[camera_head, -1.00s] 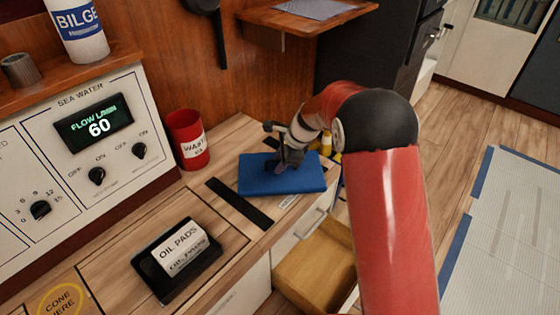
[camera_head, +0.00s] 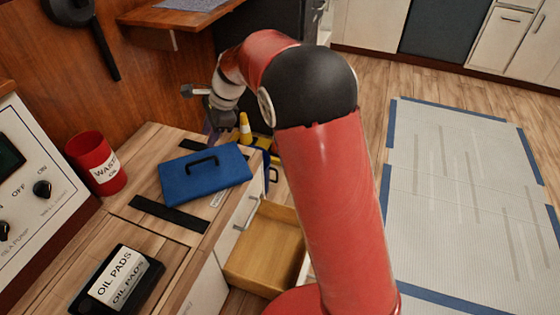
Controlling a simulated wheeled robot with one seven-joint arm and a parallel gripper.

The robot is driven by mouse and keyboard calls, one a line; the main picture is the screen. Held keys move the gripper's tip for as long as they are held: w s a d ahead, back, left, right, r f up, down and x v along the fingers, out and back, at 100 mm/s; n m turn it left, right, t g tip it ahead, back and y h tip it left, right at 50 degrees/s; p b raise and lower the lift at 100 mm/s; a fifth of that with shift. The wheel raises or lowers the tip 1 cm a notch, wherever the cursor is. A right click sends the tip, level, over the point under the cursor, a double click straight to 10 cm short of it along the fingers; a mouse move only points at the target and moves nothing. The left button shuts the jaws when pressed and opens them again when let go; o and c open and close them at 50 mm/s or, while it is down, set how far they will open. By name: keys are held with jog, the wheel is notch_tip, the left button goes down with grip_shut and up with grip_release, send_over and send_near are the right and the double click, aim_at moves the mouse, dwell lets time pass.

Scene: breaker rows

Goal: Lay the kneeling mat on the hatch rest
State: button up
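The kneeling mat (camera_head: 185,180) is a blue slab with a black handle (camera_head: 202,161) on top. It lies flat on the wooden counter between two black strips, and the handle is uncovered. The rest beneath it is mostly hidden; a small white label (camera_head: 217,199) shows at the mat's near right edge. My gripper (camera_head: 212,132) is just beyond the mat's far edge, pointing down and apart from the handle. Its fingers are small and dark, so I cannot tell how far they are parted.
A black strip (camera_head: 168,214) lies in front of the mat. A red waste can (camera_head: 97,162) stands left, the oil pads tray (camera_head: 118,281) at the front. A small yellow cone (camera_head: 245,128) stands behind the mat. An open wooden drawer (camera_head: 268,250) juts out below the counter.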

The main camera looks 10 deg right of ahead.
jog(key=s+d+r+n+t+h, duration=0.2)
jog(key=s+d+r+n, duration=0.5)
jog(key=s+d+r, duration=0.45)
jog(key=s+d+f+n+t+h, duration=0.1)
jog(key=s+d+n, duration=0.2)
jog(key=s, duration=0.7)
jog(key=s+d+f+n+t+h, duration=0.1)
jog(key=s+d+n+h, duration=0.1)
jog(key=s+d+n, duration=0.2)
jog(key=s+d, duration=0.3)
jog(key=s, duration=0.2)
jog(key=shift+s+d+f+n+t, duration=0.25)
jog(key=shift+s+n+t, duration=0.05)
jog(key=shift+s+t, duration=0.1)
